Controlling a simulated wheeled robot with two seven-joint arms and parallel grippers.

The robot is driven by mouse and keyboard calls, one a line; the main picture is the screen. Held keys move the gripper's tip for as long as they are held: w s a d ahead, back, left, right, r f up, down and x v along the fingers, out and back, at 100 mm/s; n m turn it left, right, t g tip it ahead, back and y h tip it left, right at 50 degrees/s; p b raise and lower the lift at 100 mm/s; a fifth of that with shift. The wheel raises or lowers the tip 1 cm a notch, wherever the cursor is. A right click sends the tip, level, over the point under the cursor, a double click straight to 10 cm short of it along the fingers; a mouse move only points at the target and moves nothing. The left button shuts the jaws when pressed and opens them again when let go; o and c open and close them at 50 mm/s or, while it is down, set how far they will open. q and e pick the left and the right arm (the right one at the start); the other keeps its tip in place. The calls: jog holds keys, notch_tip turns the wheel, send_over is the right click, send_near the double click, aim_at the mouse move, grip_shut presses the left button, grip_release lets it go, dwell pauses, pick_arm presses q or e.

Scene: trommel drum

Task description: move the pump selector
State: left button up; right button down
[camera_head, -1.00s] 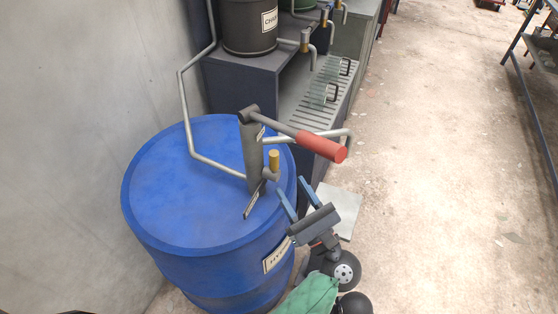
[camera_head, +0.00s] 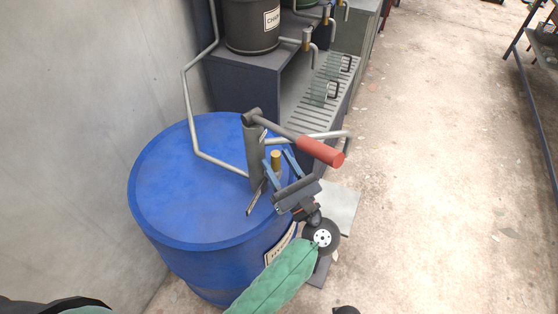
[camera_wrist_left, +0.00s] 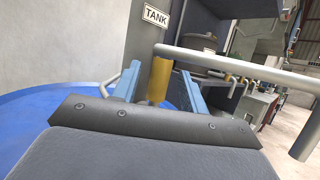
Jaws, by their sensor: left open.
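A grey hand pump (camera_head: 256,160) stands on the blue drum (camera_head: 185,190), with a red-gripped handle (camera_head: 320,151) reaching right. A brass post (camera_head: 275,157) stands upright at its side; I take it for the pump selector. A small flat dark lever (camera_head: 255,200) hangs low on the pump; its role is unclear. My left gripper (camera_head: 277,161) is open, its blue fingers spread on either side of the brass post. In the left wrist view the brass post (camera_wrist_left: 159,80) stands between the fingertips (camera_wrist_left: 157,76); contact cannot be told. My right gripper is out of view.
The red handle and a grey outlet pipe (camera_head: 325,135) extend close above the left gripper. A bent pipe (camera_head: 188,110) rises along the wall at left. Behind is a dark bench (camera_head: 245,85) with a drum and taps. The floor (camera_head: 430,160) at right is open.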

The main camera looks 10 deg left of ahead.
pick_arm(q)
jog(key=shift+w, duration=0.1)
jog(key=shift+c, duration=0.2)
grip_shut()
